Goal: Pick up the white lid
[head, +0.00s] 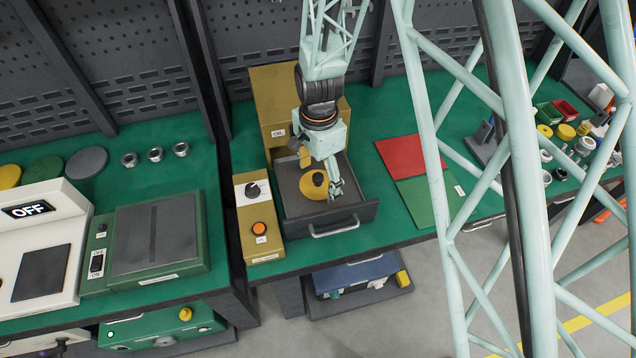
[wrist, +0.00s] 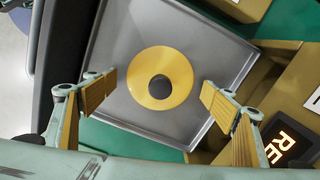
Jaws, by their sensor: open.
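My gripper (head: 321,173) is open above the pulled-out grey drawer of a mustard-coloured device. In the wrist view its two ridged fingers (wrist: 158,88) stand apart on either side of a yellow disc (wrist: 181,73) with a dark round knob. The disc lies flat in the grey drawer (wrist: 225,60), and nothing is between the fingers at their height. The yellow disc also shows in the head view (head: 308,190), partly hidden by the gripper. No white lid shows clearly; a small white round piece (head: 545,155) at the far right may be one, but I cannot tell.
The mustard device (head: 262,215) has a dial and a lit orange button beside the drawer. Red (head: 402,155) and green (head: 428,198) mats lie right of it. Small jars, discs and bins crowd the far right. A green scale-like device (head: 150,240) stands left.

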